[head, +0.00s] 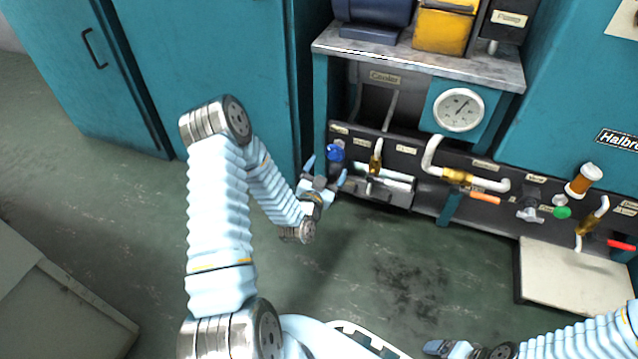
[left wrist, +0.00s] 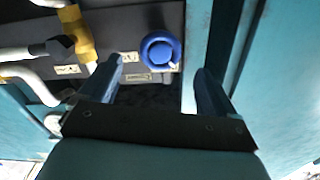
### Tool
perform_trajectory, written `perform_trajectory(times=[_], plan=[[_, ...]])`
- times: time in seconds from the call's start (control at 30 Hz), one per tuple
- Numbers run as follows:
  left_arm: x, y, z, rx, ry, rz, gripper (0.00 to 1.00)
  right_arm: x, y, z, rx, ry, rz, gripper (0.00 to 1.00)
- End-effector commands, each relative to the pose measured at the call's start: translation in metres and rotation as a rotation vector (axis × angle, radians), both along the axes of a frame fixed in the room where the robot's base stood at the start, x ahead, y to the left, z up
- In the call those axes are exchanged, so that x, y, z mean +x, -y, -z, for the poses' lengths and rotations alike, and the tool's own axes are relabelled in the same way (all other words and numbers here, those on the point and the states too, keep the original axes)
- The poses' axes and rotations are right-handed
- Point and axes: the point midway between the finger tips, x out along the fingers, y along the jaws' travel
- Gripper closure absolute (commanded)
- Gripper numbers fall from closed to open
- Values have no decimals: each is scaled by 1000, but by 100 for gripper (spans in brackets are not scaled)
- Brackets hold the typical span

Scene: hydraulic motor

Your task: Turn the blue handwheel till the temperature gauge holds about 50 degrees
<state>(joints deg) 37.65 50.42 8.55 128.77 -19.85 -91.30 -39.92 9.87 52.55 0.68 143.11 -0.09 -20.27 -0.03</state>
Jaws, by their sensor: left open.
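The blue handwheel (head: 335,153) sits on the dark panel at the left end of the machine. It also shows in the left wrist view (left wrist: 160,51), ahead of my fingertips and between their lines. My left gripper (head: 326,171) is open and empty, just in front of and below the handwheel, apart from it as far as I can tell. Its two fingers also show in the left wrist view (left wrist: 162,75). The round white temperature gauge (head: 459,109) has a dark needle pointing to the upper right; its numbers are too small to read. My right gripper (head: 447,348) is low at the bottom right, away from the machine.
A yellow valve with a pipe (head: 376,160) stands just right of the handwheel. More pipes, an orange handle (head: 485,198), a green knob (head: 562,212) and a red handle (head: 621,245) lie further right. Teal cabinets (head: 215,60) stand close on the left. The floor in front is clear.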

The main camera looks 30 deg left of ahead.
Motion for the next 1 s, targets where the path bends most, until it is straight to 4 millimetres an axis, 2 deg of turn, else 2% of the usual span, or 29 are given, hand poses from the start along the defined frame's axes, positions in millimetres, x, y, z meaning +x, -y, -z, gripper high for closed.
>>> perform_trajectory(times=[0.1, 0.2, 0.4, 1.0], plan=[[-29, 7, 0, -2, -4, 0, 10, 0, 0, -3, 0, -1, 0, 10], [-48, 11, 0, -3, -3, -1, 10, 0, 0, -3, 0, -1, 0, 10], [-70, 17, 0, 0, -2, -1, 10, 0, 0, -3, 0, -1, 0, 10], [-72, 18, 1, -3, -3, 2, 10, 0, 0, -3, 0, -1, 0, 10]])
